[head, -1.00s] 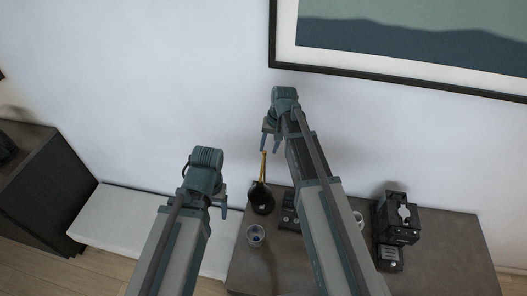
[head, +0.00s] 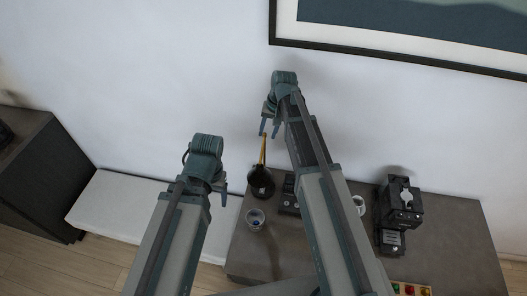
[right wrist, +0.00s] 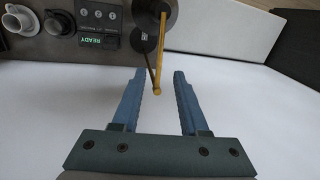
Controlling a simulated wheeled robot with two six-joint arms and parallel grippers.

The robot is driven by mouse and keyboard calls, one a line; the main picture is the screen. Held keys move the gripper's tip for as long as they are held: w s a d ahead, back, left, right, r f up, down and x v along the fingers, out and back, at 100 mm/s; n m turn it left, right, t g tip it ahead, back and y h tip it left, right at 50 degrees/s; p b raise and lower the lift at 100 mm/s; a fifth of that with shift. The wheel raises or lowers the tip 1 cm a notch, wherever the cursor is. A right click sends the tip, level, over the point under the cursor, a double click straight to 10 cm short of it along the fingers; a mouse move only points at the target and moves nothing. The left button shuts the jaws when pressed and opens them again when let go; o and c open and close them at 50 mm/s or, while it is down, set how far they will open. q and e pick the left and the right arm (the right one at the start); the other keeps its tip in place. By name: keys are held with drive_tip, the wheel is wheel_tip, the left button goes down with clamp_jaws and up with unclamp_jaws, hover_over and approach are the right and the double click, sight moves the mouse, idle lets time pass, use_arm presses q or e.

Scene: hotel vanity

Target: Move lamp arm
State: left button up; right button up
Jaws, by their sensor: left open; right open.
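The lamp has a round black base (head: 261,184) on the brown counter and a thin yellow arm (head: 263,151) that points up toward the wall. My right gripper (head: 269,130) is open just above the arm's tip in the head view. In the right wrist view, the yellow arm (right wrist: 160,62) reaches between the spread fingers of my right gripper (right wrist: 161,73). Its tip lies in the gap, with space to both fingers. A thin dark rod runs beside it. My left gripper (head: 220,187) is open and empty, left of the lamp.
A glass (head: 255,219) stands in front of the lamp. A black device with a READY label (right wrist: 97,40) stands beside it. A white bench (head: 125,215) is at left.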

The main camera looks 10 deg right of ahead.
sight(262, 150)
drive_tip(key=f+b, duration=0.2)
drive_tip(key=a+f+b, duration=0.1)
drive_tip(key=f+b, duration=0.4)
drive_tip(key=f, duration=0.1)
drive_tip(key=shift+w+a+f, duration=0.2)
drive_tip(key=shift+w+a, duration=0.05)
clamp_jaws()
idle(1.1)
